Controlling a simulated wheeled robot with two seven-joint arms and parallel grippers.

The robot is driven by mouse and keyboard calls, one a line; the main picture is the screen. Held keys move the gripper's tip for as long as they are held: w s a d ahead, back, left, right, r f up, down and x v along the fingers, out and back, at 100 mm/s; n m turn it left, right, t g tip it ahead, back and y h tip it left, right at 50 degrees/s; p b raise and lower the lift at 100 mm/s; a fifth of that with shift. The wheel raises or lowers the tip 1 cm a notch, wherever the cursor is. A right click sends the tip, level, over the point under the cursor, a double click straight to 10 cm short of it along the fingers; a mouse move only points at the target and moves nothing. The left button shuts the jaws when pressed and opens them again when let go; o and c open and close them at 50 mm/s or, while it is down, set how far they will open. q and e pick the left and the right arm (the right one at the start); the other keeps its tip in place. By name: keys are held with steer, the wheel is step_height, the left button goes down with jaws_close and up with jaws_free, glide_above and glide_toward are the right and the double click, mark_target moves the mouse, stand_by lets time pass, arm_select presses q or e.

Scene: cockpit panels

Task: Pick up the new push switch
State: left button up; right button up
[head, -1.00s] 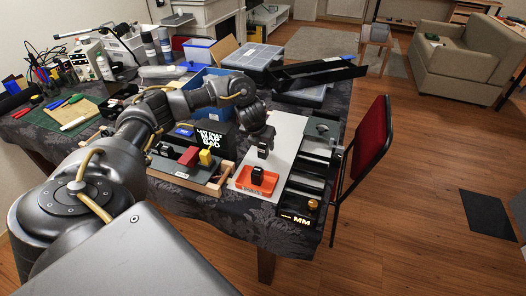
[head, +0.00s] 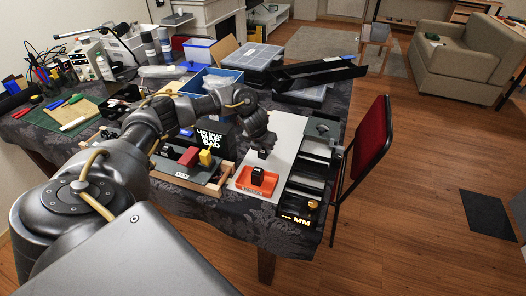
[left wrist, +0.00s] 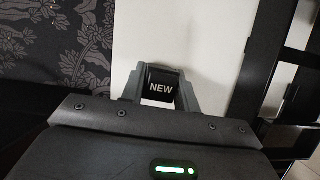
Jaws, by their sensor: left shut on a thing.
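My left gripper (head: 263,152) is shut on a black push switch, held above the pale board. In the left wrist view the black switch (left wrist: 161,87) sits between the two grey fingers (left wrist: 161,92), its face marked NEW in white. An orange tray (head: 242,184) lies on the board just below the gripper in the head view. A small black block (head: 257,176) stands in the tray, apart from the gripper. Its marking is too small to read. My right gripper is not in view.
The pale board (head: 284,134) lies between a panel with red and yellow switches (head: 188,157) and a black slotted frame (head: 306,176). A black box with white lettering (head: 211,137) stands beside my left arm. A red chair (head: 370,140) is at the table's right edge.

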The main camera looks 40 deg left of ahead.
arm_select(q)
steer(key=shift+w+r, duration=0.1)
steer(key=shift+r, duration=0.4)
steer(key=s+d+r+p, duration=0.1)
steer(key=s+r+p, duration=0.2)
steer(key=s+r, duration=0.9)
steer(key=shift+s+d+p, duration=0.2)
steer(key=shift+s+p, duration=0.15)
steer(key=shift+s, duration=0.7)
